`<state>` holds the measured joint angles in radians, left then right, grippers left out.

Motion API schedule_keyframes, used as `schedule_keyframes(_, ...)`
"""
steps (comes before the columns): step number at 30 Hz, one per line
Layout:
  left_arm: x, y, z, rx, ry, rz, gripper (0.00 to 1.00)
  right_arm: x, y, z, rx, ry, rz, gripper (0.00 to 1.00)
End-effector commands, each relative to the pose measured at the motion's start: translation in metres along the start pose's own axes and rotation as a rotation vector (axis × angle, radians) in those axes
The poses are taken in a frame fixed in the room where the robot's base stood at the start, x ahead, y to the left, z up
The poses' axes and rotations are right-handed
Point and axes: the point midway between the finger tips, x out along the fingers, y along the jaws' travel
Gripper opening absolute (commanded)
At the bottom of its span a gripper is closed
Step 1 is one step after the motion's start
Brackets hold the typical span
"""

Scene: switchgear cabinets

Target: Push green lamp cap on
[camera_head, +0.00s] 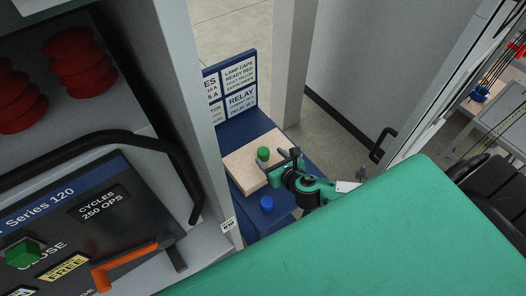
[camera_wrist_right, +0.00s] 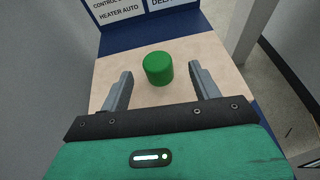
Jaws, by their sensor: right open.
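The green lamp cap (camera_head: 263,153) stands on a pale wooden board (camera_head: 244,170) on a blue bench. In the right wrist view the green cap (camera_wrist_right: 158,68) is upright, between and a little beyond the fingertips. My right gripper (camera_head: 282,160) is beside the cap in the head view. The lamp that the cap belongs to cannot be made out. My left gripper is not in view.
A label panel (camera_head: 240,85) stands behind the board. A grey cabinet (camera_head: 165,60) with a black handle bar and orange lever (camera_head: 130,262) is at the left. A grey post (camera_head: 292,70) rises behind.

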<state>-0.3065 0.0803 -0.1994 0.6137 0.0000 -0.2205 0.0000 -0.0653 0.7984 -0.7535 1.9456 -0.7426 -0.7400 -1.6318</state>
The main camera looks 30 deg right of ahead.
Motion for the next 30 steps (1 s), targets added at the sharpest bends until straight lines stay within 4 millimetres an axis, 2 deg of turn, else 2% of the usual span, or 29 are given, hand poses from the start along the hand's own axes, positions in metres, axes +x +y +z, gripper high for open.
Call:
schedule_keyframes(6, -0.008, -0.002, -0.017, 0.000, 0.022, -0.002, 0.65, 0.015, 0.002, 0.001, 0.001, 0.000, -0.001, 0.64)
schedule_keyframes(15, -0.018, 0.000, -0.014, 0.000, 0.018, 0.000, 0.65, 0.050, 0.004, -0.002, -0.001, 0.001, 0.000, 0.64)
schedule_keyframes(24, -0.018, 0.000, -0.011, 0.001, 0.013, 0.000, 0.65, 0.054, 0.004, -0.003, -0.001, 0.001, 0.001, 0.64)
schedule_keyframes(26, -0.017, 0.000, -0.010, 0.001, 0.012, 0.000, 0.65, 0.054, 0.004, -0.003, -0.001, 0.001, 0.001, 0.56)
schedule_keyframes(30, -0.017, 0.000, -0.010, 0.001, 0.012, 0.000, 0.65, 0.054, 0.004, -0.003, -0.001, 0.001, 0.001, 0.28)
